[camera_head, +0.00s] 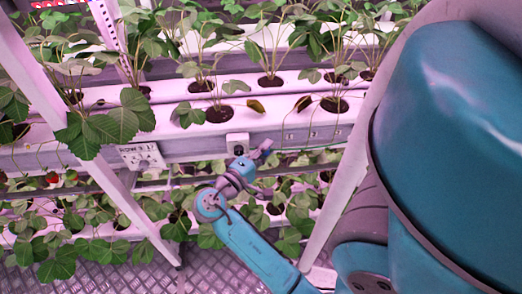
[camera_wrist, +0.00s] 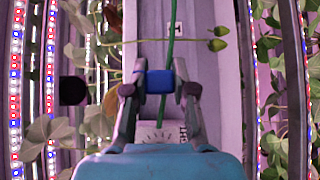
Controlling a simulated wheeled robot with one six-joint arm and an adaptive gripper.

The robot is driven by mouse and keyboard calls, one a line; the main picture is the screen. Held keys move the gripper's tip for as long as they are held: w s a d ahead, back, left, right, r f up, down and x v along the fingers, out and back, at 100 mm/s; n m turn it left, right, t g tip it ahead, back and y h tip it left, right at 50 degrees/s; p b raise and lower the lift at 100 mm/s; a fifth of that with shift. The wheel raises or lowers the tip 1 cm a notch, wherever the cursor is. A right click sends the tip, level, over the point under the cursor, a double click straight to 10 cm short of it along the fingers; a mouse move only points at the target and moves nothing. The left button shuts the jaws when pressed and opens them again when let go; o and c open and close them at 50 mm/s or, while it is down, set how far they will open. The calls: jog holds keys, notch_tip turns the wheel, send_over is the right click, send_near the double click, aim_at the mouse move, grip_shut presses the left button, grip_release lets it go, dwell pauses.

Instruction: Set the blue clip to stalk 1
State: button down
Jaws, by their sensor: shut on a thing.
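The blue clip (camera_wrist: 159,82) is held between the two fingertips of my gripper (camera_wrist: 160,88) in the wrist view. In the head view my gripper (camera_head: 262,150) is in front of the gutter's front face, and the clip is hard to make out there.
A white box (camera_head: 237,143) is fixed on the gutter (camera_head: 200,148) close to my gripper, and a printed plate (camera_head: 142,156) is farther left. Slanted white posts (camera_head: 70,110) stand left and right. Strawberry plants fill the upper and lower tiers.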

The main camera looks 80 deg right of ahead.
jog(key=s, duration=0.1)
jog(key=s+d, duration=0.1)
jog(key=s, duration=0.1)
jog(key=s+d, duration=0.1)
jog(key=s, duration=0.1)
jog(key=c, duration=0.9)
grip_release()
jog(key=shift+v, duration=5.95)
jog(key=shift+f, duration=0.1)
